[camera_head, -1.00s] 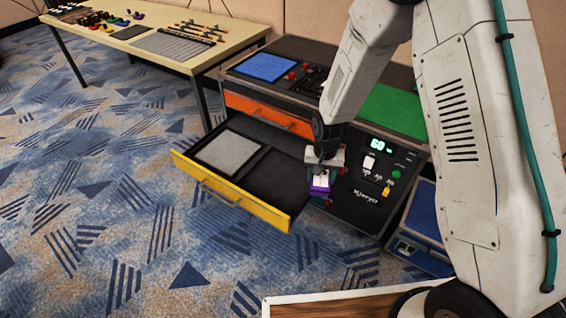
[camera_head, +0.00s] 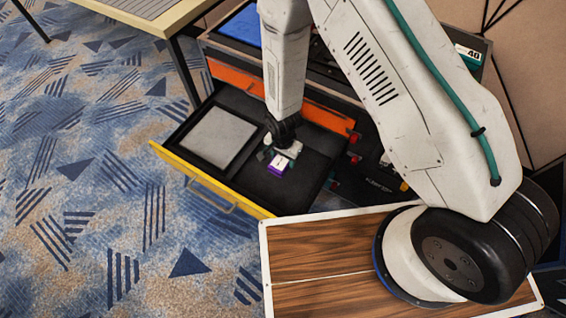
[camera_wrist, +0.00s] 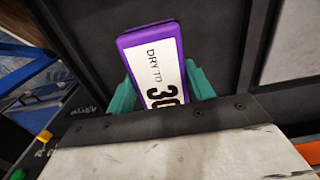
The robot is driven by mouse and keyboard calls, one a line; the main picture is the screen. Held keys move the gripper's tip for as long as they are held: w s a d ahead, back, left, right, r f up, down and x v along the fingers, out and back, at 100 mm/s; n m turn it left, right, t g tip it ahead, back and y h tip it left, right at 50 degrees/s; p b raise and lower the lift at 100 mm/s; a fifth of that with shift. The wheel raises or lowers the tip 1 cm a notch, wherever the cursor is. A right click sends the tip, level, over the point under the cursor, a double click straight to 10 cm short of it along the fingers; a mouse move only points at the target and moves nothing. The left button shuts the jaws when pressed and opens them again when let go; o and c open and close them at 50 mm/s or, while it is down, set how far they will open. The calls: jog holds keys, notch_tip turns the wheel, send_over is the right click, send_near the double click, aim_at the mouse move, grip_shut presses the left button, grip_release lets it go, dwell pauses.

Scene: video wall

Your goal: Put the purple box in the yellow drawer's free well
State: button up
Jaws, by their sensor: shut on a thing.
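My gripper (camera_head: 279,160) is shut on the purple box (camera_head: 277,169). In the wrist view the box (camera_wrist: 153,55) has a white label reading "DRY TD" and "30", with a teal finger on each side. The yellow drawer (camera_head: 212,181) is pulled out. Its left well holds a flat grey panel (camera_head: 217,138); its right well (camera_head: 312,158) is dark and looks empty. In the head view the box is over the right well. I cannot tell whether it touches the floor of the well.
An orange drawer front (camera_head: 325,117) is right behind the open drawer. A table (camera_head: 172,16) stands at the back left. My wood-topped base is close to the drawer's front right corner. Patterned carpet (camera_head: 100,190) lies clear at the left.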

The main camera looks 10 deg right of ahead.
aim_at(282, 159)
jog(key=shift+s+a+f, duration=0.1)
jog(key=shift+f, duration=1.25)
jog(key=shift+a+f, duration=0.1)
jog(key=shift+f, duration=1.25)
jog(key=shift+f, duration=0.15)
jog(key=o, duration=1.1)
jog(key=shift+c, duration=0.2)
notch_tip(282, 159, up, 12)
jog(key=shift+r, duration=0.25)
